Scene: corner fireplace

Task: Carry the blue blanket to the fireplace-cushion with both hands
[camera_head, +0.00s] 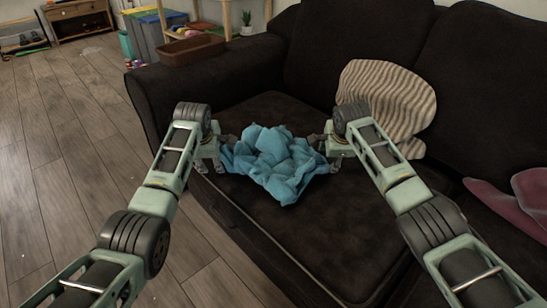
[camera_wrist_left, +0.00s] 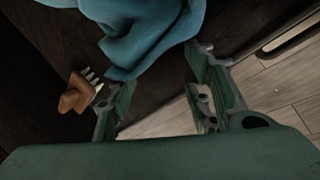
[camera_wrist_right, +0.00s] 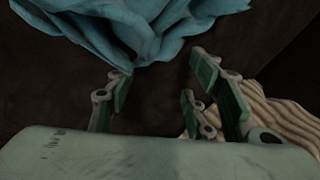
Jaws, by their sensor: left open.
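The blue blanket (camera_head: 274,162) lies crumpled on the dark sofa seat, between my two grippers. My left gripper (camera_head: 217,155) is at its left edge. In the left wrist view the fingers (camera_wrist_left: 157,82) stand apart, with a fold of the blanket (camera_wrist_left: 150,40) at the fingertips. My right gripper (camera_head: 327,152) is at its right edge. In the right wrist view its fingers (camera_wrist_right: 160,78) are also apart, with the blanket's hem (camera_wrist_right: 150,35) just beyond them. I cannot tell whether either touches the cloth. No fireplace is in view; I cannot identify the fireplace-cushion.
A striped cushion (camera_head: 388,103) leans on the sofa back (camera_head: 350,35) beside my right arm. A pink cloth (camera_head: 515,200) lies at the right. Bins (camera_head: 160,38) and a brown basket (camera_head: 192,50) stand behind the sofa arm. Wooden floor (camera_head: 60,150) is open at the left.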

